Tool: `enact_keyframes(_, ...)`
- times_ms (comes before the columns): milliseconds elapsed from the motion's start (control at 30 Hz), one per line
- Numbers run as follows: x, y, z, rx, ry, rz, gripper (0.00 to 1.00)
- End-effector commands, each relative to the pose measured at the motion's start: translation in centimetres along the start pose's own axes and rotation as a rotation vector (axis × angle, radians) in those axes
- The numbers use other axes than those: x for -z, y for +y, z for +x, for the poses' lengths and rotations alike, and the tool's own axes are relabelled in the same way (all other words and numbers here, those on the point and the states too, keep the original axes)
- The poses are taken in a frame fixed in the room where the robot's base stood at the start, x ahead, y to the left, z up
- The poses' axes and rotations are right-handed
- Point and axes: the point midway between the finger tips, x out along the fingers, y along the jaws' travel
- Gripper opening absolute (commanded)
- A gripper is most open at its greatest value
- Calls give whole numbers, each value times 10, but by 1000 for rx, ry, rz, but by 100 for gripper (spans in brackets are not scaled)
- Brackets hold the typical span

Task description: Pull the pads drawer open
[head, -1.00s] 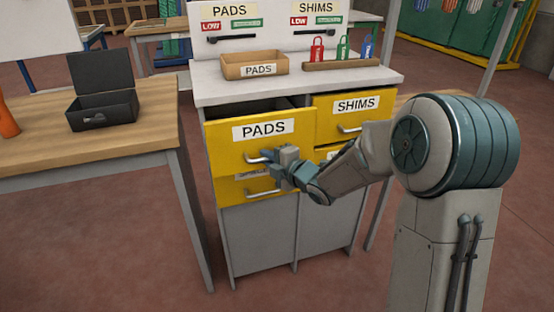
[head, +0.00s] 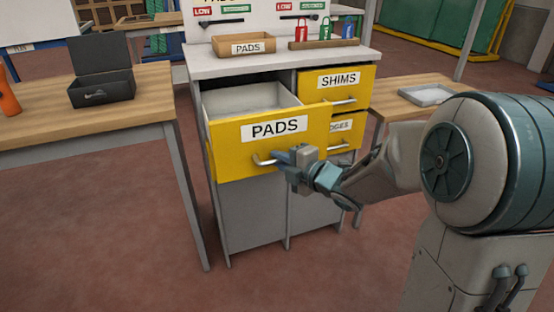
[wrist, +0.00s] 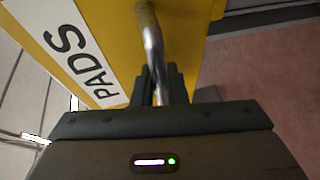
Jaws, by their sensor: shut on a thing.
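The yellow pads drawer (head: 232,150), with a white PADS label, is pulled well out of the grey cabinet in the head view. Its pale inside shows, and the part I can see looks empty. My gripper (head: 282,160) is shut on the drawer's metal bar handle (head: 262,161). In the wrist view the dark fingers of my gripper (wrist: 157,85) close around the handle (wrist: 151,40), in front of the yellow drawer front (wrist: 105,35). The fingers hide part of the handle.
The shims drawer (head: 365,88) to the right is closed. An open cardboard PADS box (head: 244,46) and a rack with tags (head: 325,43) stand on the cabinet top. A wooden table (head: 60,125) with a black case (head: 101,92) is at left. Floor in front is clear.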

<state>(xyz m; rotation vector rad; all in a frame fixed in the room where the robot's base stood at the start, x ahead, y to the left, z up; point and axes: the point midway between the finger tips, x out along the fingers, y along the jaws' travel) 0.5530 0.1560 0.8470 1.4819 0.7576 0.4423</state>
Motion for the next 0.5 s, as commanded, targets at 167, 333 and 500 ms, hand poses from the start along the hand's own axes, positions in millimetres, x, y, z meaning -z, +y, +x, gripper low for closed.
enact_keyframes(167,1,0,-1,-1,2,-1,0)
enact_keyframes(333,0,0,-1,-1,2,-1,0)
enact_keyframes(500,0,0,0,-1,2,-1,22)
